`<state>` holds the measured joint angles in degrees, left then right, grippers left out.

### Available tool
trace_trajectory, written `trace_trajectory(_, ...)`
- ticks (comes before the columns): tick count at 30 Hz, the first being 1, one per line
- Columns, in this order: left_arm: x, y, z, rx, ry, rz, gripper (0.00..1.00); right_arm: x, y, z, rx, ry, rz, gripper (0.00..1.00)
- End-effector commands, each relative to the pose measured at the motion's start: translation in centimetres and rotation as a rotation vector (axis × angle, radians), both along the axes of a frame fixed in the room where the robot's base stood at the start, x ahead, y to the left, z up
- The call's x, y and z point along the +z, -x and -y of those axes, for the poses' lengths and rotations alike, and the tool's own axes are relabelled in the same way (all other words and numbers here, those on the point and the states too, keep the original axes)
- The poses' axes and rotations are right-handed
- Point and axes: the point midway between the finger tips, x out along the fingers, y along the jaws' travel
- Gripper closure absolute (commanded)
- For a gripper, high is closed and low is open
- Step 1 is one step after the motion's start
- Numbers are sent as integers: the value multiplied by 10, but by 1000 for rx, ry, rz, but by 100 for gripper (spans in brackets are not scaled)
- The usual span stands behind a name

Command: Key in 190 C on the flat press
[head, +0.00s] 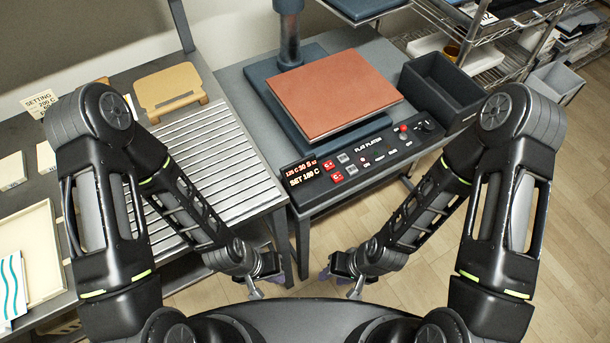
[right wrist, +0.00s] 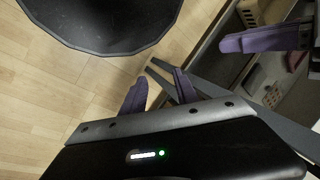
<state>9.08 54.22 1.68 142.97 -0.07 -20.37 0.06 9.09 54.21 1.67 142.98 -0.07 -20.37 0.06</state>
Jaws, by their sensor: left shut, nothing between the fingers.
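The flat press has an orange-brown platen (head: 332,92) on a dark base. Its front control panel (head: 365,158) carries a lit display (head: 303,174), small buttons and a red knob (head: 403,128). The lower display line seems to read SET 180 C, though the digits are small. My left gripper (head: 264,286) is shut and empty, low in front of the press; its purple fingers also show in the right wrist view (right wrist: 262,40). My right gripper (head: 342,284) is open and empty, beside the left one; its two purple fingers stand apart in the right wrist view (right wrist: 159,78). Neither touches the panel.
A ribbed metal rack (head: 212,150) lies on the left table, with a tan board (head: 168,88) behind it. A setting card (head: 42,102) stands at far left, its figure hard to read. A dark bin (head: 440,85) sits right of the press. Floor shows below the grippers.

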Motion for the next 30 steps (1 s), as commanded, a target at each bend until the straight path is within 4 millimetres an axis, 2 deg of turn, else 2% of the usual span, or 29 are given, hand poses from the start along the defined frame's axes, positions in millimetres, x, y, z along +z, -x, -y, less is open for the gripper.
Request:
trace_trajectory(11,0,0,0,0,0,0,100,0,0,0,0,0,0,64)
trace_trajectory(25,0,0,0,0,0,0,100,0,0,0,0,0,0,100)
trace_trajectory(30,0,0,0,0,0,0,100,0,0,0,0,0,0,100)
